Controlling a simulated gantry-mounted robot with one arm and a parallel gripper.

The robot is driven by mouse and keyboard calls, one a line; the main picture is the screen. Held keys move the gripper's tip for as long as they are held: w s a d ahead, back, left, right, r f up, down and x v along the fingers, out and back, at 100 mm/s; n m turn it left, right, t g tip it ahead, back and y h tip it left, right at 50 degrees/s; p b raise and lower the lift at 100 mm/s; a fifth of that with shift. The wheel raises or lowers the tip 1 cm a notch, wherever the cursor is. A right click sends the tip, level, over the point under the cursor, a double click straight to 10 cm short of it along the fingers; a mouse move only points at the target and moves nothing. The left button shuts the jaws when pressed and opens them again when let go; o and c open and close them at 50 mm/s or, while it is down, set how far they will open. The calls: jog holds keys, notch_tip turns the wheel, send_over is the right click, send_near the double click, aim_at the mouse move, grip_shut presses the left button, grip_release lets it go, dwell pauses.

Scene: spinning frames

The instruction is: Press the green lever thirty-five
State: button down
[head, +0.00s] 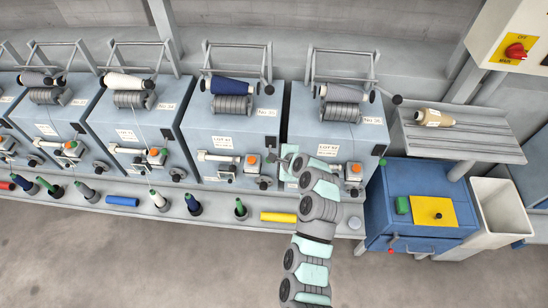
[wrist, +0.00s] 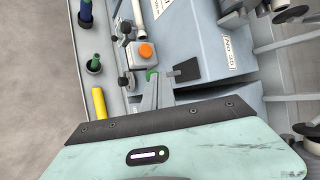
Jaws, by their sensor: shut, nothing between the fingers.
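The winding unit (head: 232,125), with a label that seems to read No. 35, stands second from the right in the head view. A small green lever tip (wrist: 153,73) shows in the wrist view, beside the unit's orange button (wrist: 146,51). My gripper (head: 288,160) is at the front right of this unit in the head view, where it hides the lever. In the wrist view my gripper (wrist: 157,90) is shut and empty, with its tips close to the green lever. I cannot tell whether they touch it.
Another unit (head: 333,120) stands just right of my gripper, with its own green lever tip (head: 383,162). A yellow tube (head: 279,217) and a green-tipped peg (head: 240,209) are on the front ledge. A blue cabinet (head: 400,215) stands at the right. The floor in front is clear.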

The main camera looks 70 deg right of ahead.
jog(key=a+f+v, duration=0.1)
jog(key=v, duration=1.3)
jog(key=shift+s+a+f, duration=0.25)
jog(key=shift+a+f, duration=0.1)
